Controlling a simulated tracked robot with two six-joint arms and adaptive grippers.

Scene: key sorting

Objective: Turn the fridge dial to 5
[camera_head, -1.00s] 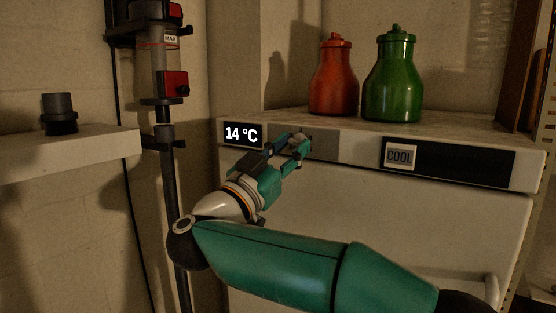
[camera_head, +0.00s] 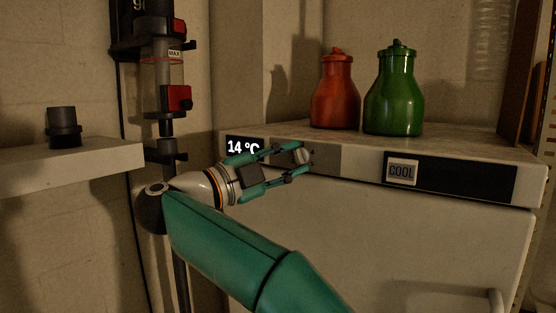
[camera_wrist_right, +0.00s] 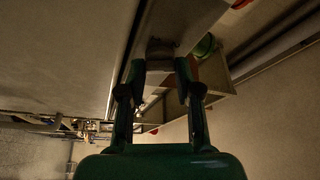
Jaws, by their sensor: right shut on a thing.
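The fridge (camera_head: 360,240) is a pale box with a control strip along its upper front edge. A small grey dial (camera_head: 301,155) sits on a grey panel of that strip. My right gripper (camera_head: 304,160) has one finger above the dial and one below, and is shut on it. The right wrist view shows the dial (camera_wrist_right: 160,48) between the fingertips; its marking cannot be read. A black display (camera_head: 243,147) left of the dial reads 14 °C, with a finger against its lower right corner. My left gripper is not in view.
A red bottle (camera_head: 335,95) and a green bottle (camera_head: 394,95) stand on the fridge top. A COOL label (camera_head: 402,172) is on the black panel at right. A pole with a clear cylinder (camera_head: 170,75) and a shelf with a dark cup (camera_head: 63,126) are at left.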

